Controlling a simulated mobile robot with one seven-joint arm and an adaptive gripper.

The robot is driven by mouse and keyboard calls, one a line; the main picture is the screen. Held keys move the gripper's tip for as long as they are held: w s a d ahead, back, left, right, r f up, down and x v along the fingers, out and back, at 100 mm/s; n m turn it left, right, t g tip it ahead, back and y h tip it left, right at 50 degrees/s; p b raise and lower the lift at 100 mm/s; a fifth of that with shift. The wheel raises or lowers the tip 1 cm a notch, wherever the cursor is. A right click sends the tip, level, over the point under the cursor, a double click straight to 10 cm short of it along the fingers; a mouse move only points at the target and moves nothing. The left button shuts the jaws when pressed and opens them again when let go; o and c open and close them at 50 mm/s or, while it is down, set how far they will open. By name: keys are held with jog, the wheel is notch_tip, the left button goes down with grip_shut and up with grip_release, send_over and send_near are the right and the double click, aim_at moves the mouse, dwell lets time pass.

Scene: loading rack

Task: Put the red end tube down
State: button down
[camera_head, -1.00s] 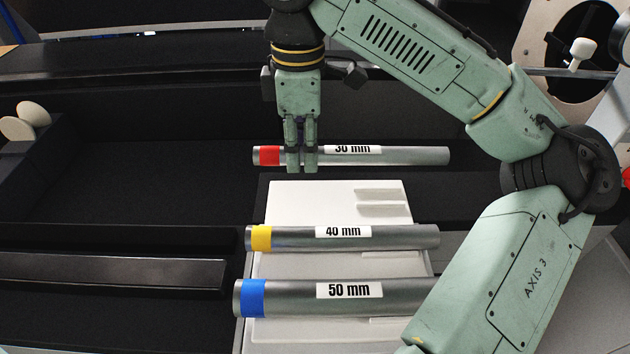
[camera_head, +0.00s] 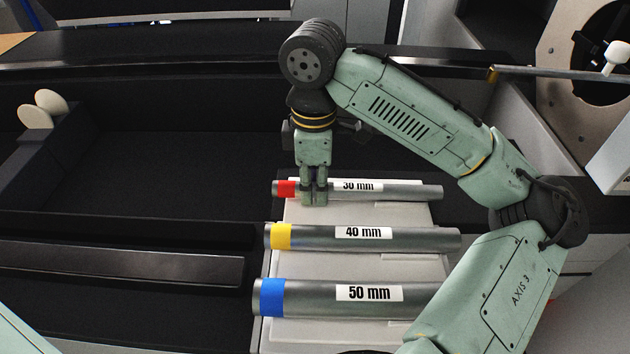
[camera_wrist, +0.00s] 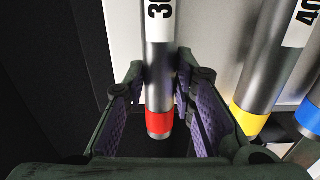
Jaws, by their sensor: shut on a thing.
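The red end tube (camera_head: 410,191) is a grey metal tube with a red band at its left end and a "30 mm" label. My gripper (camera_head: 315,198) points down and is shut on it between the red band and the label. The tube lies level across the far end of the white rack (camera_head: 410,214); whether it touches the rack is unclear. In the wrist view the red end (camera_wrist: 160,123) shows between my fingers, with the white rack beyond. My fingers hide part of the tube.
A yellow-banded 40 mm tube (camera_head: 420,239) and a blue-banded 50 mm tube (camera_head: 330,294) lie on the rack, nearer and roughly parallel. The dark tray floor (camera_head: 170,150) to the left is mostly clear. Two pale discs (camera_head: 45,108) stand at the far left.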

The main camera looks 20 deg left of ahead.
jog(key=shift+f, duration=0.15)
jog(key=c, duration=1.3)
grip_release()
jog(key=shift+c, duration=0.2)
notch_tip(320, 180, up, 12)
jog(key=shift+r, duration=0.2)
